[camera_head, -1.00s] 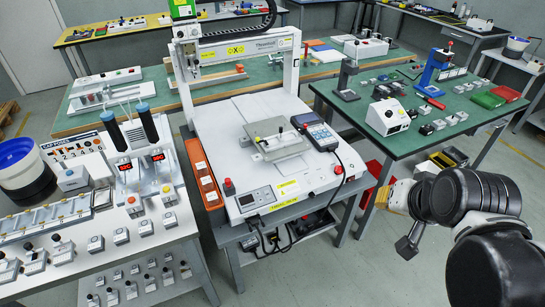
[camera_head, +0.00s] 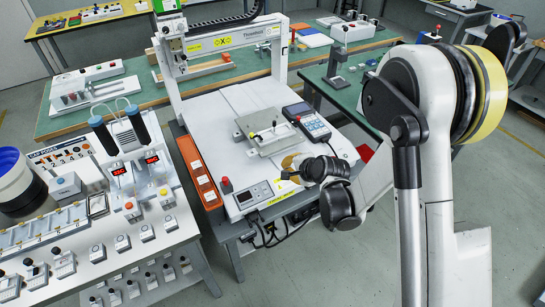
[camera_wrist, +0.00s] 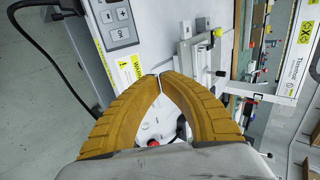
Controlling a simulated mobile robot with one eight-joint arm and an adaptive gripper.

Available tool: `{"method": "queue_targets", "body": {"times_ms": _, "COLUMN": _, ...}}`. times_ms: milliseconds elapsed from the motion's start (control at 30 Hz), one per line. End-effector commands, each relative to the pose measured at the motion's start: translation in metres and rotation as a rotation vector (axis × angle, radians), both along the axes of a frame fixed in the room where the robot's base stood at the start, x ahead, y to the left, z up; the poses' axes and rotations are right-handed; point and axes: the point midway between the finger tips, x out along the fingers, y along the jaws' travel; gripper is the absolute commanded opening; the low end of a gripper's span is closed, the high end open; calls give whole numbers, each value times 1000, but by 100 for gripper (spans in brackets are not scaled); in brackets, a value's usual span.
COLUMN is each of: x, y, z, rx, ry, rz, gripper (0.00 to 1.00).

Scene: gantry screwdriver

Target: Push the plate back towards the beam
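The grey metal plate (camera_head: 288,141) with a clamp fixture on it lies on the white bed of the gantry machine. The white beam (camera_head: 235,39) spans the bed behind it. In the wrist view, the plate (camera_wrist: 186,62) is just beyond my fingertips and the beam (camera_wrist: 297,48) is at the right. My gripper (camera_head: 288,162) is at the front edge of the plate in the head view, partly hidden by my wrist. Its yellow fingers (camera_wrist: 160,76) meet at the tips in the wrist view, with nothing between them. Contact with the plate cannot be told.
A handheld controller (camera_head: 308,122) lies on the bed right of the plate. A control panel (camera_head: 255,193) and a red button (camera_head: 226,185) are at the bed's front. An orange bin strip (camera_head: 198,170) runs along the left side. The bed behind the plate is clear.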

Motion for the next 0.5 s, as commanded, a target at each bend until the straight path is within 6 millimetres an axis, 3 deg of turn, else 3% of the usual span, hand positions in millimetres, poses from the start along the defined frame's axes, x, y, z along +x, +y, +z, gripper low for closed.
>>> {"method": "queue_targets", "body": {"times_ms": 167, "x": 12, "y": 8, "z": -16, "rx": 1, "ry": 1, "rz": 0, "gripper": 0}}
{"method": "queue_targets", "body": {"times_ms": 500, "x": 56, "y": 38, "z": -66, "rx": 0, "ry": 0, "rz": 1, "gripper": 0}}
